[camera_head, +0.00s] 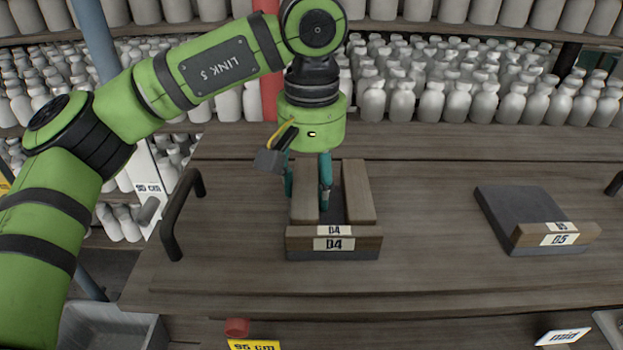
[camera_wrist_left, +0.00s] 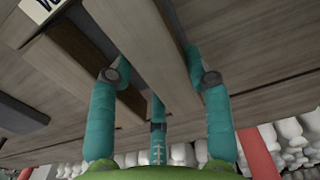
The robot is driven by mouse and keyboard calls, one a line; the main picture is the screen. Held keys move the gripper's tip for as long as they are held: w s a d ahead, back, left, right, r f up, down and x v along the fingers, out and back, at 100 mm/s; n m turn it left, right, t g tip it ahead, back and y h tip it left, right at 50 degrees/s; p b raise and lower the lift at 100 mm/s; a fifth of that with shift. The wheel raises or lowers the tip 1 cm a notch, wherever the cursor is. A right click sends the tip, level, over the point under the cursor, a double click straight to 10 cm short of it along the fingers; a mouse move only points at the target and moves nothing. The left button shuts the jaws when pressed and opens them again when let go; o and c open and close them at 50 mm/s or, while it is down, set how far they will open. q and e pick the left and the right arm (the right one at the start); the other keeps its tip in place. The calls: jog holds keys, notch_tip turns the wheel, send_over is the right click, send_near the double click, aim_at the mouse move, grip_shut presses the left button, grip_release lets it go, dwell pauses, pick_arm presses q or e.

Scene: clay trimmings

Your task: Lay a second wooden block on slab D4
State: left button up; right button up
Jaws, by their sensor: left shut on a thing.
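Slab D4 (camera_head: 338,254) is a dark slab on the wooden table, with a labelled wooden strip (camera_head: 356,240) across its front. One wooden block (camera_head: 360,190) lies lengthwise along its right side. A second wooden block (camera_head: 304,195) lies parallel along the left side. My left gripper (camera_head: 308,200) is shut on this left block, its teal fingers on either side. In the left wrist view the held block (camera_wrist_left: 140,45) runs between the fingers (camera_wrist_left: 157,85). I cannot tell whether its underside touches the slab. My right gripper is out of view.
Slab D5 (camera_head: 515,207) lies at the right with a labelled wooden strip on its front edge. Rows of pale bottles (camera_head: 430,98) stand behind the table. A dark handle (camera_head: 178,215) rises at the left. The table between the slabs is clear.

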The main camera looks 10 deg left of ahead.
pick_arm(q)
jog(key=o, duration=1.3)
jog(key=shift+c, duration=0.2)
jog(key=shift+r, duration=0.1)
